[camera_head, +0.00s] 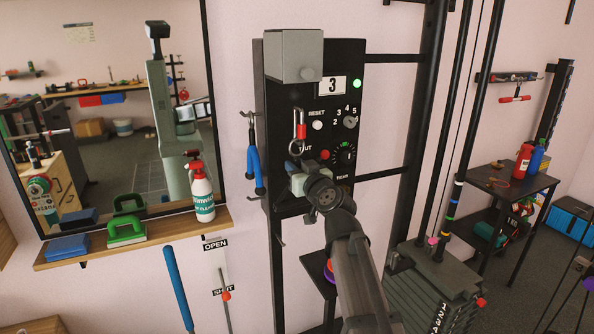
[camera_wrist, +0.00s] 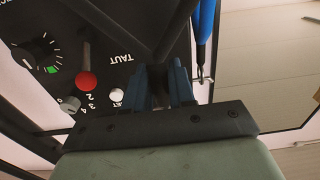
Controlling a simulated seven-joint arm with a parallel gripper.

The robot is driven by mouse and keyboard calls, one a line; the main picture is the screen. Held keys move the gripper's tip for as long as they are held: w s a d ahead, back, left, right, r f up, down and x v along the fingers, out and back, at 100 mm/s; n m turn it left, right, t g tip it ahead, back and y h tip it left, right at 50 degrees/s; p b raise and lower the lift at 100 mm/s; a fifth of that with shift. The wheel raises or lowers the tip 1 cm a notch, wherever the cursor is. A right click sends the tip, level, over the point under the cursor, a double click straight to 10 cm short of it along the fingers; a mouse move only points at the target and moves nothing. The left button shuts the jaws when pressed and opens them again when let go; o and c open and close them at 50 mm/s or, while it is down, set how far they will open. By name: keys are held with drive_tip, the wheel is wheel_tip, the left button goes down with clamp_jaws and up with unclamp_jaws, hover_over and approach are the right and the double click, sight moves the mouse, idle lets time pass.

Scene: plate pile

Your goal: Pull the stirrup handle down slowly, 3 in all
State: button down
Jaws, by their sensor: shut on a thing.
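The stirrup handle's black straps (camera_wrist: 172,38) form a V in the wrist view. They run down to my gripper (camera_wrist: 167,88), whose two blue-grey fingers are shut on the handle's dark grip. The grip itself is mostly hidden between the fingers. In the head view my gripper (camera_head: 296,168) is in front of the lower left part of the black panel (camera_head: 285,95), beside the TAUT label. A metal clip with a red part (camera_head: 300,130) hangs above it. The panel's counter (camera_head: 332,85) reads 3, and a green lamp (camera_head: 357,84) is lit to its right.
A red knob (camera_head: 325,155), a white RESET button (camera_head: 318,125) and dials are close to my gripper. Blue-handled tool (camera_head: 255,168) hangs at the panel's left. A mirror and a shelf (camera_head: 150,238) with a spray bottle (camera_head: 201,195) are at left, a weight stack (camera_head: 438,280) at right.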

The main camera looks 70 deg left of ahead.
drive_tip(key=shift+f, duration=0.1)
drive_tip(key=c, duration=0.9)
unclamp_jaws()
drive_tip(key=shift+o, duration=0.2)
drive_tip(key=d, duration=1.3)
drive_tip(key=shift+d, duration=0.4)
